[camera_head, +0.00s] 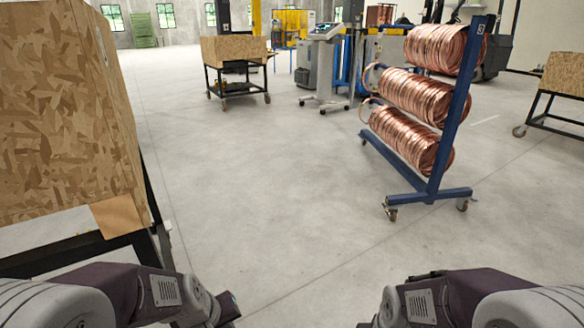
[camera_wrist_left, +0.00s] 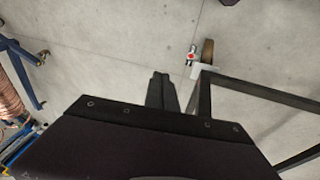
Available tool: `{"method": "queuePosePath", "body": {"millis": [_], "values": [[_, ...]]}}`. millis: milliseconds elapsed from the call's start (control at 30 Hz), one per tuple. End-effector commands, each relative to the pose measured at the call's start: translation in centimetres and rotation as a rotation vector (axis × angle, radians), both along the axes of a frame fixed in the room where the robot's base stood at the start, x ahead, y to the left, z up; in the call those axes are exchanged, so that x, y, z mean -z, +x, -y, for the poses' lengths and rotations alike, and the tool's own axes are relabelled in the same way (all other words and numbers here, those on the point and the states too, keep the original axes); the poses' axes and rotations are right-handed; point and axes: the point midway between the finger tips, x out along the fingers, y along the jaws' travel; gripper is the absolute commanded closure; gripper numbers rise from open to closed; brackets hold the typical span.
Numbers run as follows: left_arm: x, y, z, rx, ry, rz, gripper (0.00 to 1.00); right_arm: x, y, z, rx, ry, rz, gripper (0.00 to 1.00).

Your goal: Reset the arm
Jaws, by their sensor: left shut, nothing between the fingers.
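My left arm comes in at the bottom left of the head view, beside the wooden box on a black frame. My left gripper (camera_wrist_left: 161,88) shows in the left wrist view, its dark fingers together and empty over bare floor. My right arm shows at the bottom right of the head view, bent; its gripper is out of the picture. The copper tube coils (camera_head: 406,97) hang on a blue wheeled rack (camera_head: 452,115), well ahead of both arms.
A large wooden box (camera_head: 62,105) on a black frame stands close on the left. The frame and a caster (camera_wrist_left: 207,52) also show in the left wrist view. Another wooden box cart (camera_head: 233,50) stands farther back. The middle floor (camera_head: 255,190) is clear.

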Motion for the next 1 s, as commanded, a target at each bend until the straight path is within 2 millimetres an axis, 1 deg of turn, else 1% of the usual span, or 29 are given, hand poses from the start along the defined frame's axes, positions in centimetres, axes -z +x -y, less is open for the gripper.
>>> {"method": "queuePosePath", "body": {"millis": [33,100,167,200,233,367,467,567,600,667,700,767,800,900,1000], "values": [[0.4,-1.6,-0.4,0.104,0.051,-0.032,1.0,0.1,0.0,0.0,0.0,0.0,0.0,0.64],[1.4,-4.0,-1.4,0.258,0.126,-0.102,1.0,0.1,0.0,0.0,0.0,0.0,0.0,0.64],[1.9,-6.0,-2.4,0.39,0.19,-0.167,1.0,0.1,0.0,0.0,0.0,0.0,0.0,0.64],[0.5,-6.6,-2.7,0.447,0.206,-0.195,1.0,-1.3,0.0,0.0,0.0,0.0,-0.001,0.64],[-1.3,-6.5,-2.6,0.439,0.203,-0.189,1.0,-3.0,-0.1,0.0,0.0,0.0,-0.002,0.64],[-5.5,-6.4,-2.6,0.435,0.202,-0.187,1.0,-7.3,0.0,0.0,0.0,0.0,0.001,0.64],[-9.2,-6.4,-2.6,0.433,0.201,-0.186,1.0,-11.0,0.0,0.0,0.0,0.0,0.0,0.64],[-13.7,-6.4,-2.6,0.433,0.201,-0.186,1.0,-15.5,0.0,0.0,0.0,0.0,0.0,0.64],[-15.7,-6.4,-2.6,0.432,0.201,-0.185,1.0,-17.5,0.0,0.0,0.0,0.0,0.0,0.64],[-19.1,-6.4,-2.6,0.432,0.201,-0.185,1.0,-20.9,0.0,0.0,0.0,0.0,0.0,0.64],[-21.3,-6.4,-2.6,0.432,0.2,-0.185,1.0,-23.1,0.0,0.0,0.0,0.0,0.0,0.64],[-24.6,-6.4,-2.6,0.431,0.2,-0.185,1.0,-26.4,0.0,0.0,0.0,0.0,0.0,0.64],[-26.8,-6.4,-2.6,0.431,0.2,-0.185,1.0,-28.6,0.0,0.0,0.0,0.0,0.0,0.64],[-31.4,-6.4,-2.6,0.431,0.2,-0.185,1.0,-33.2,0.0,0.0,0.0,0.0,0.0,0.64],[-34.5,-6.4,-2.6,0.431,0.2,-0.185,1.0,-36.4,0.0,0.0,0.0,0.0,0.0,0.64]]}}
